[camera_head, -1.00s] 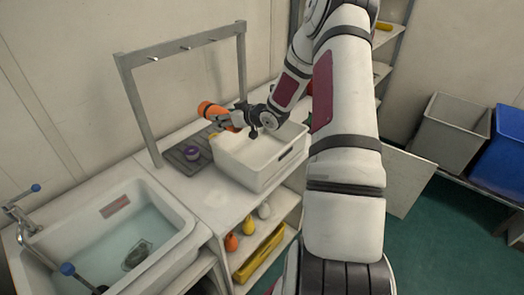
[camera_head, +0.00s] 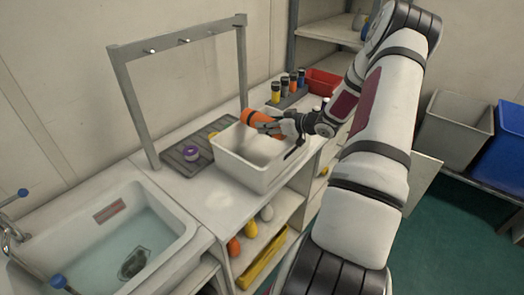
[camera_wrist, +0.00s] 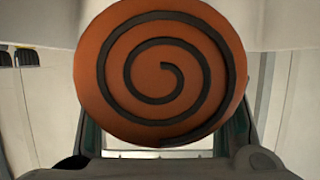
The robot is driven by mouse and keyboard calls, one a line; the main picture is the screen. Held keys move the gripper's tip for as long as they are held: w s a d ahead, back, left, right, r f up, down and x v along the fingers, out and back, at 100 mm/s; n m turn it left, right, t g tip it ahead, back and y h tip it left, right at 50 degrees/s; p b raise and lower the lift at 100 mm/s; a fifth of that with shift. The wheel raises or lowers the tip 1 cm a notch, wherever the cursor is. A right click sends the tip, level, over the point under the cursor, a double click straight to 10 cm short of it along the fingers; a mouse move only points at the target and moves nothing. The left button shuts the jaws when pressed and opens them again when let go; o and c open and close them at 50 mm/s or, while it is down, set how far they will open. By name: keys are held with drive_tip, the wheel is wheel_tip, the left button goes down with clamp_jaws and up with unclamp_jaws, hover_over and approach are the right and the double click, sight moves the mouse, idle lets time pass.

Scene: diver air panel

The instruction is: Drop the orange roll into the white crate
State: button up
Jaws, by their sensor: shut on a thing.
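The orange roll (camera_head: 256,117) is held by my gripper (camera_head: 272,126) over the far side of the white crate. In the wrist view the orange roll (camera_wrist: 165,70) shows its round end with a dark spiral, between the fingers. The white crate (camera_head: 246,177) stands on the white counter under my gripper. Its visible inside looks empty, though my gripper and the roll hide part of the far side.
A sink (camera_head: 120,240) with water lies at the left. A grey tray (camera_head: 178,168) with a purple roll (camera_head: 191,153) is left of the crate. Several bottles (camera_head: 285,86) and a red bin (camera_head: 322,82) stand behind. A metal rack (camera_head: 132,95) rises behind the tray.

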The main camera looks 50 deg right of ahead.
drive_tip(key=shift+f+b, duration=0.4)
drive_tip(key=shift+f, duration=0.3)
drive_tip(key=o, duration=1.5)
drive_tip(key=shift+s, duration=0.1)
drive_tip(key=v, duration=1.2)
